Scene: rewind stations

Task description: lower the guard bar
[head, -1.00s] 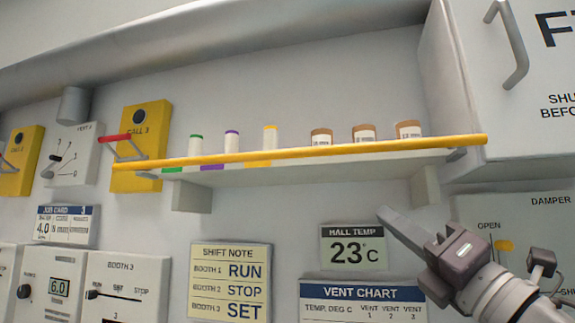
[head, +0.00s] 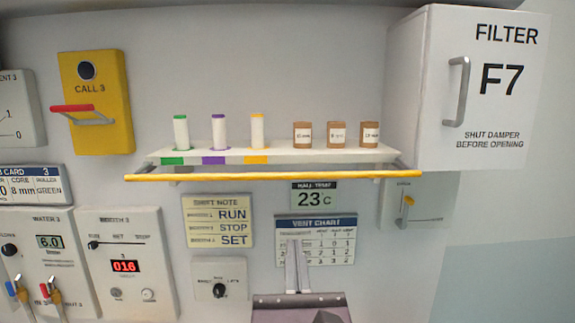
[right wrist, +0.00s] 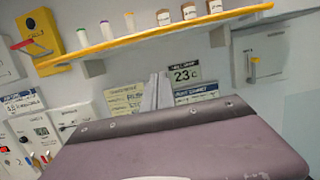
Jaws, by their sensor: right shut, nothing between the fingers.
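The yellow guard bar (head: 270,177) runs level along the front of the white shelf (head: 350,156), and appears just below its front edge in the head view. In the right wrist view the bar (right wrist: 150,40) crosses above my fingers and overlaps the feet of the bottles and jars. My right gripper (head: 297,245) is at the bottom middle of the head view, fingers pointing up, shut and empty. It appears below the bar, apart from it, in front of the vent chart. In the right wrist view its fingers (right wrist: 157,92) stand below the bar. My left gripper is not in view.
Several capped bottles (head: 220,131) and brown jars (head: 336,135) stand on the shelf. The filter cabinet (head: 490,100) juts out at the right, near the bar's end. A yellow call box (head: 104,115) with a red-handled lever is at the left. Control panels (head: 125,265) lie below.

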